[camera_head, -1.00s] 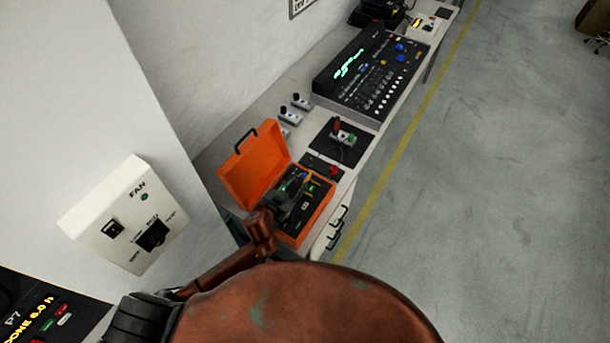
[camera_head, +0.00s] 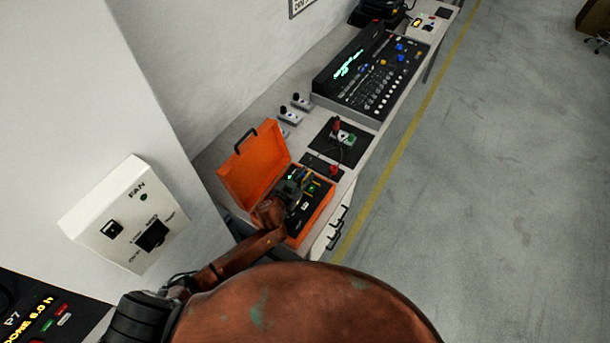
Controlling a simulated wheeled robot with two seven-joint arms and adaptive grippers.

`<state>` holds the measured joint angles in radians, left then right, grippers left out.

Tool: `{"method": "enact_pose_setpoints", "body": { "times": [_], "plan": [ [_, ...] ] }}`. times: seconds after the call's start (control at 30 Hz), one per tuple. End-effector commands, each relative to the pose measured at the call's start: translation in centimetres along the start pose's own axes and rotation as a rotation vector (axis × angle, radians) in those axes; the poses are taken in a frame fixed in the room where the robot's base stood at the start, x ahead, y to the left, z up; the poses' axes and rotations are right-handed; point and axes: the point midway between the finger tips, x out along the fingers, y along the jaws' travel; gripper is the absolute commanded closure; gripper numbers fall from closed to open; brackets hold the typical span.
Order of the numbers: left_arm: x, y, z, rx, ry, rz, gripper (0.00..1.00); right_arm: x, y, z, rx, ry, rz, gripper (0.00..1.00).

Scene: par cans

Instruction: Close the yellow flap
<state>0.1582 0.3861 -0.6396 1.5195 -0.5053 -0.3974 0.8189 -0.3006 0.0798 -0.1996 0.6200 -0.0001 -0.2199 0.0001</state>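I cannot make out a yellow flap for certain. A small yellow patch (camera_head: 415,23) shows at the far end of the bench, and small yellowish bits show in the open orange case, too small to tell what they are. The orange case (camera_head: 252,165) has its lid raised at the left, against the wall side. My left gripper (camera_head: 296,184) is over the case's open tray, and my arm hides part of the case's near left side. Its fingers are too small and dark to tell if they are open or shut. My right gripper is not in view.
The bench (camera_head: 352,176) runs along the wall, with a black mat (camera_head: 352,153), small switch boxes (camera_head: 291,116) and a large black console (camera_head: 372,70). A white fan control box (camera_head: 125,213) is on the wall at left.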

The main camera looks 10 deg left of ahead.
Motion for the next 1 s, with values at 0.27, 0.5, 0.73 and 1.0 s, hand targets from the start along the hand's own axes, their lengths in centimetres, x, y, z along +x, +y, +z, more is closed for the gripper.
{"method": "enact_pose_setpoints", "body": {
  "times": [0.27,0.5,0.73,1.0],
  "plan": [
    [-0.02,-0.08,0.02,0.000,-0.001,-0.001,1.00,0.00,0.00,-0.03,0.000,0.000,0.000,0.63],
    [-0.03,-0.18,0.03,0.002,-0.001,-0.004,1.00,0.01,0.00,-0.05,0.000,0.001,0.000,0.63],
    [-0.04,-0.24,0.04,0.009,-0.002,-0.009,1.00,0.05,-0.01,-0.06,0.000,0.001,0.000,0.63],
    [-0.04,-0.15,0.04,0.033,-0.002,-0.021,1.00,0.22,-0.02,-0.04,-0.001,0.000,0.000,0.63]
  ]
}}
